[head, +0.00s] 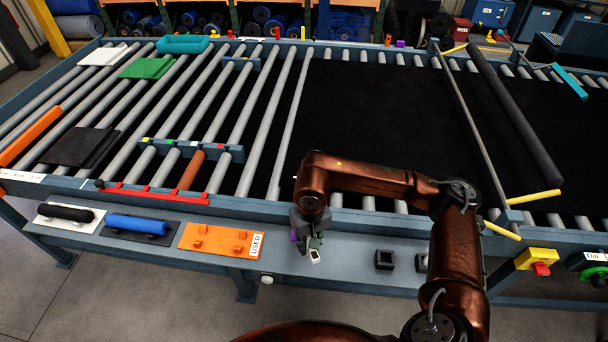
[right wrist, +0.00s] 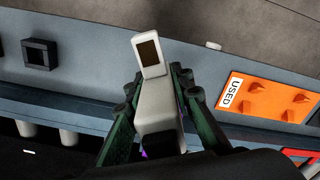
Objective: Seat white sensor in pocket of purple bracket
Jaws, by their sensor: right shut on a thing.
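The white sensor (head: 315,256) is in my right gripper (head: 309,243), above the grey front shelf. In the right wrist view, the white sensor (right wrist: 157,105) sits between the two green fingers of my right gripper (right wrist: 155,95), which are shut on it. Its end with a dark brown face points away from the gripper. A small purple part (head: 293,235), which may be the purple bracket, shows just left of the gripper in the head view. Most of it is hidden, and its pocket cannot be made out. My left gripper is not in view.
Two black square blocks stand on the shelf to the right, the nearer one (head: 384,260) hollow. An orange USED tray (head: 222,239) and blue roller (head: 138,224) lie left. The conveyor frame (head: 270,208) runs behind the gripper. Shelf between tray and blocks is largely clear.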

